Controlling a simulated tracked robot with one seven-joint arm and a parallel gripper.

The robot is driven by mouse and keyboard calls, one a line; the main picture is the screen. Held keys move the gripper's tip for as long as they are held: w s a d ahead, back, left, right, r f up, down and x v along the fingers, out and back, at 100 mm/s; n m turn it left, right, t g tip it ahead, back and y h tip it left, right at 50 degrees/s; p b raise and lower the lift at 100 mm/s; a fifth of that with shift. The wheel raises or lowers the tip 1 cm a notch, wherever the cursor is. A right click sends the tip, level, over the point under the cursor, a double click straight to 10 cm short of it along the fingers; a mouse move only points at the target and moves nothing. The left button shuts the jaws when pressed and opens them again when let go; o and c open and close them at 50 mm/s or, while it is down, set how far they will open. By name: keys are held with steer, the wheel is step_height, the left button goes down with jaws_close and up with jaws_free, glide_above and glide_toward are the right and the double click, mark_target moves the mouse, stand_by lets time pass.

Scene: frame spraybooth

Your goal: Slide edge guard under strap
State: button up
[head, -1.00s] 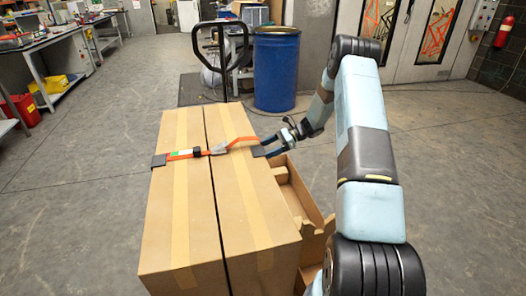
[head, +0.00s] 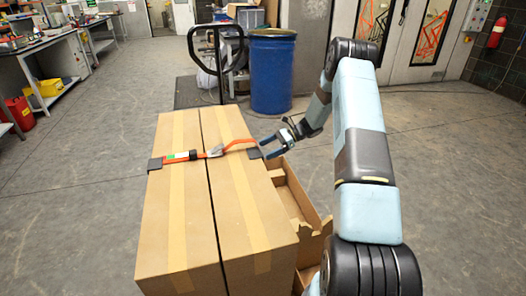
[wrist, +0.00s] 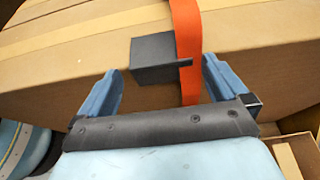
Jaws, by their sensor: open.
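An orange strap (head: 240,142) runs across the top of two long cardboard boxes (head: 250,205) and down their right side. A dark grey edge guard (head: 254,153) sits on the right top edge. In the wrist view the edge guard (wrist: 153,57) lies mostly to the left of the strap (wrist: 187,35), its right end meeting the strap. A thin dark strip crosses the strap there; I cannot tell how far the guard goes under. My gripper (wrist: 160,85) is open and empty, its fingers apart, just off the box side, facing the guard; it also shows in the head view (head: 266,147).
Another dark guard (head: 155,164) is at the strap's left edge, near a buckle (head: 215,151). An open cardboard tray (head: 300,205) stands along the boxes' right side, below my gripper. A blue drum (head: 272,75) and pallet-jack handle (head: 218,50) are behind. The floor at left is clear.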

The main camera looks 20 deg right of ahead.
steer(key=v, duration=1.2)
steer(key=shift+d, duration=0.2)
steer(key=s+a+r+n+h, duration=0.25)
steer(key=s+a+r, duration=0.2)
steer(key=r, duration=0.35)
steer(key=s+a+r+n+h, duration=0.2)
steer(key=s+a+r+n, duration=0.15)
steer(key=s+r, duration=0.4)
steer(key=s+a+r+n+h, duration=0.25)
steer(key=s+a+r, duration=0.2)
steer(key=r, duration=0.55)
steer(key=s+a+r+n+t+h, duration=0.1)
steer(key=s+r+n+t+h, duration=0.1)
steer(key=s, duration=0.7)
steer(key=s+a+r+n+t+h, duration=0.1)
steer(key=s+n, duration=0.3)
steer(key=s, duration=0.6)
steer(key=s+a+r+n+t+h, duration=0.1)
steer(key=s+r+n+t+h, duration=0.1)
steer(key=s, duration=0.7)
step_height(320, 180, up, 2)
steer(key=shift+s+a+r+n+t+h, duration=0.1)
steer(key=shift+s+a+n+t+h, duration=0.15)
steer(key=shift+n+h, duration=0.5)
steer(key=shift+c, duration=0.3)
